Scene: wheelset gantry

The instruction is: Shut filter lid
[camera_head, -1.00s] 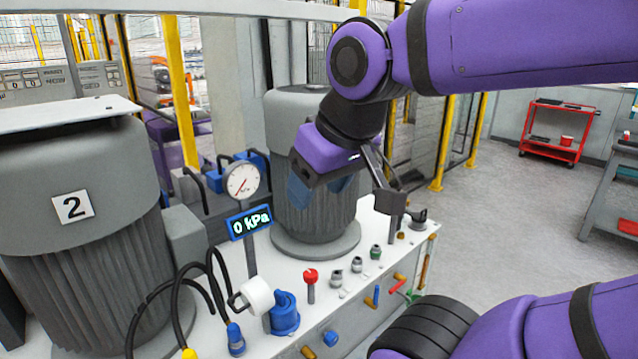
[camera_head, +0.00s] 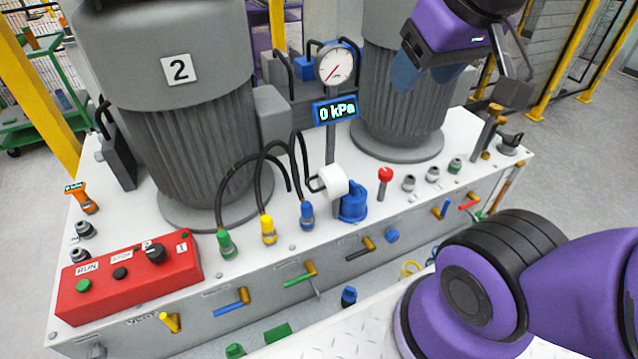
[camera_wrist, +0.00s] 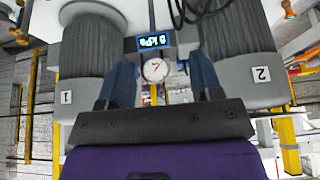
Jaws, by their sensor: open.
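The filter is a blue housing (camera_head: 354,203) on the white bench top, below the gauge. A white round lid (camera_head: 334,180) with a dark wire handle is tilted up at its left; it appears open. My gripper (camera_head: 426,76) is up and to the right of the filter, in front of the right motor, with its blue fingers apart and nothing between them. In the wrist view my gripper (camera_wrist: 160,82) shows its two fingers spread, with the pressure gauge (camera_wrist: 155,69) seen between them. The filter is not clear in the wrist view.
A gauge post with a 0 kPa display (camera_head: 335,110) stands behind the filter. A red knob (camera_head: 385,175) is to its right. Hoses with coloured plugs (camera_head: 267,228) are to its left. Motor 2 (camera_head: 175,110) and a red control box (camera_head: 130,277) stand farther left.

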